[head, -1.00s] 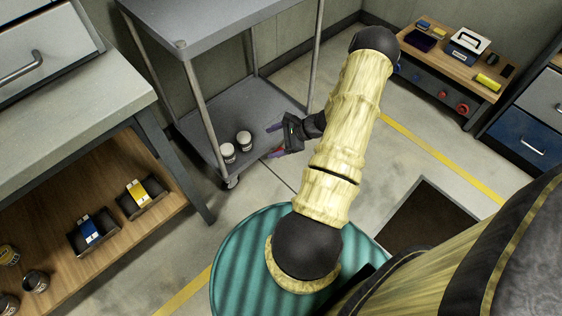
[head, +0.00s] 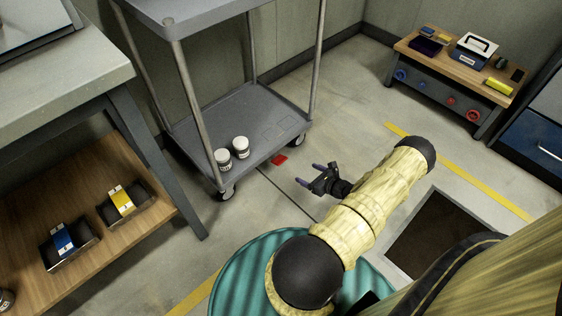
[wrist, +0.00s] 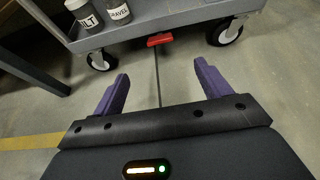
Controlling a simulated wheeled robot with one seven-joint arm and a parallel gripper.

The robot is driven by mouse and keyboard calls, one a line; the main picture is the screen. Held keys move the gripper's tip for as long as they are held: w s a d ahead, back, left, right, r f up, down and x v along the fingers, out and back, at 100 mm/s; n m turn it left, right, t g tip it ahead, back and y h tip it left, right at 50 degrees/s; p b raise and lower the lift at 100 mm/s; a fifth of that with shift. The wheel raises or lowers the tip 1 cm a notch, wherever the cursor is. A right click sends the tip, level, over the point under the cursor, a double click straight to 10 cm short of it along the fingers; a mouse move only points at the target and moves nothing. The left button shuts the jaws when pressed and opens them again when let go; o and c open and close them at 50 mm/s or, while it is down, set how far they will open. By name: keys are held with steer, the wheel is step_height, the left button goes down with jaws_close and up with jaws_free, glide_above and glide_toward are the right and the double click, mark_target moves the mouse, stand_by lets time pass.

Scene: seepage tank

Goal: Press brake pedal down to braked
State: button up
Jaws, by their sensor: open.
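The brake pedal is a small red piece (head: 279,160) low at the front edge of the grey cart (head: 190,134), close to the floor. In the wrist view the red pedal (wrist: 160,39) sticks out under the cart's lower shelf, between its two casters. I cannot tell its exact tilt. My gripper (head: 309,173) is open and empty, to the right of and nearer than the pedal in the head view. In the wrist view its purple fingers (wrist: 158,84) are spread apart, with the pedal beyond them and a floor gap between.
Two white-lidded jars (head: 232,153) stand on the cart's lower shelf. A workbench (head: 70,95) with a wooden lower shelf stands at left. A low wooden-topped bench (head: 455,65) is at upper right. A dark floor opening (head: 432,233) lies at right. Floor before the pedal is clear.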

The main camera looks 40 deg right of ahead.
mark_target(283, 162)
steer(key=b+x, duration=0.8)
steer(key=x, duration=0.8)
steer(key=shift+w+f, duration=0.2)
steer(key=shift+w, duration=0.05)
steer(key=shift+w+a, duration=0.1)
steer(key=shift+w, duration=0.3)
steer(key=shift+c, duration=0.5)
steer(key=c, duration=1.3)
